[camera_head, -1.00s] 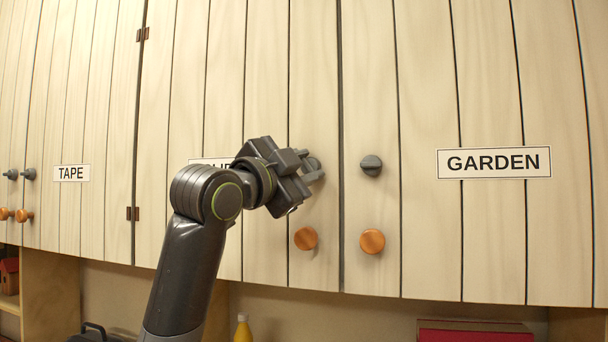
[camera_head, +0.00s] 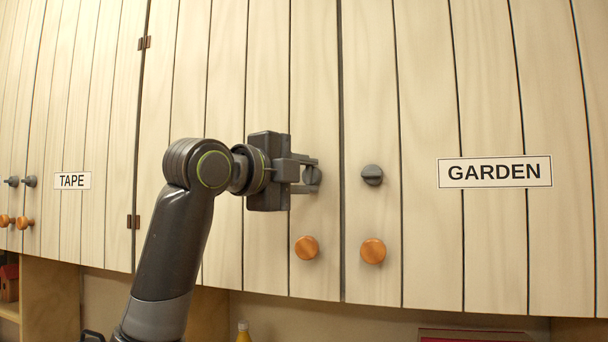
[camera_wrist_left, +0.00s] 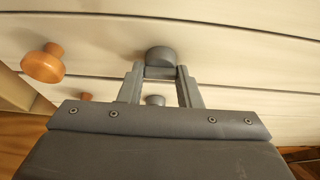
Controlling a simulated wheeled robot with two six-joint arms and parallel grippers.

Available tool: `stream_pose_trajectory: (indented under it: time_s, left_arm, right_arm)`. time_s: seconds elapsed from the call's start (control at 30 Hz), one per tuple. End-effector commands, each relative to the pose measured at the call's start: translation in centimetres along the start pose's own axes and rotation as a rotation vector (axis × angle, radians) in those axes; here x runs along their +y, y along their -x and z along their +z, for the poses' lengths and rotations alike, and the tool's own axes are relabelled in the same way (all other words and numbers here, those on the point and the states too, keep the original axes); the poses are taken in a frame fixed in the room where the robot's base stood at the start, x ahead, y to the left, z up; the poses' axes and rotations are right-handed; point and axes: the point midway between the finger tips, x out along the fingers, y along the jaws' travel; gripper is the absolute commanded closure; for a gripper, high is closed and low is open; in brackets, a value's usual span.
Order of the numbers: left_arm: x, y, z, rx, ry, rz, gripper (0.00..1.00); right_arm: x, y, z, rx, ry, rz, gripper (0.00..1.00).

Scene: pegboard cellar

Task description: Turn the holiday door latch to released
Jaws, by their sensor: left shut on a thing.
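A grey round latch (camera_head: 315,180) sits on the door left of the GARDEN door, above an orange knob. My left gripper (camera_head: 305,174) is shut on this latch, coming from the left. In the left wrist view the latch (camera_wrist_left: 161,56) shows at the fingertips, its raised grip between the two fingers (camera_wrist_left: 160,75). The label on this door is hidden behind my left arm, so its word cannot be read now. The latch's exact angle is partly covered by the fingers. My right gripper is not in view.
The GARDEN door (camera_head: 425,240) has its own grey latch (camera_head: 372,175) and orange knob (camera_head: 373,251). Another orange knob (camera_head: 306,247) sits just below my gripper. A TAPE door (camera_head: 72,215) is at far left. The doors look closed. An open shelf space lies below.

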Motion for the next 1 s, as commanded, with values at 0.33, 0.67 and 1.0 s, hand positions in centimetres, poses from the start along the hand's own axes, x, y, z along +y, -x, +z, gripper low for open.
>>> stream_pose_trajectory:
  time_s: [0.33, 0.67, 1.0]
  left_arm:
    - [0.09, -0.03, 0.02, 0.0, -0.013, 0.008, 0.92]
    - [0.08, -0.03, 0.01, 0.0, -0.012, 0.007, 0.47]
    - [0.13, 0.32, 0.02, 0.0, -0.012, 0.005, 0.47]
  right_arm:
    - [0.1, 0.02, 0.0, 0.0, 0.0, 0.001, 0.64]
    - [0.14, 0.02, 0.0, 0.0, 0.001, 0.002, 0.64]
    - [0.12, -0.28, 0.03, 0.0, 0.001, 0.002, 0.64]
